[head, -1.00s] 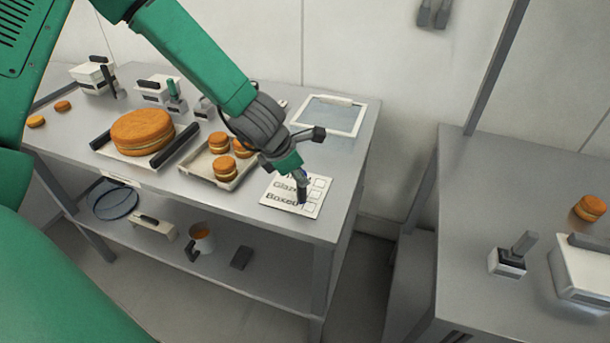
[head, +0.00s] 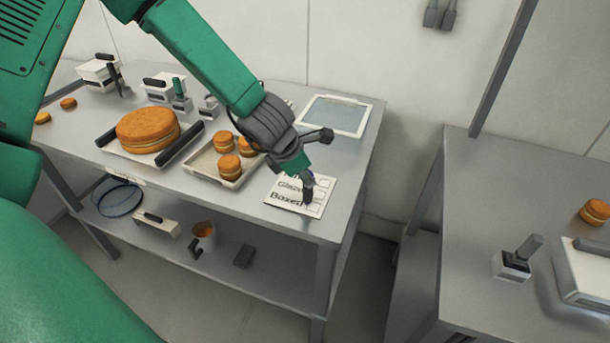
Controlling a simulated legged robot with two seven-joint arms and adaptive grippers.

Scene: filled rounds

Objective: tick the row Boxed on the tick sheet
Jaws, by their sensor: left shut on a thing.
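The tick sheet (head: 285,205) is a white card lying near the front right corner of the left table. Its lower rows read "Glaze…" and "Boxed", with square boxes at their right; the top row is mostly covered. My left gripper (head: 308,188) is over the right part of the sheet, pointing down, shut on a slim pen-like thing of which only a little blue shows. The dark tip end is at the Boxed row, by its box. I cannot tell whether it touches the paper, and no tick is clear. My right gripper is not in view.
Left of the sheet is a tray (head: 190,166) with several small filled rounds. Beyond it a large round cake (head: 147,131) sits on a board. A white-framed panel (head: 362,129) lies behind the gripper. A second table (head: 465,210) stands right, across a gap.

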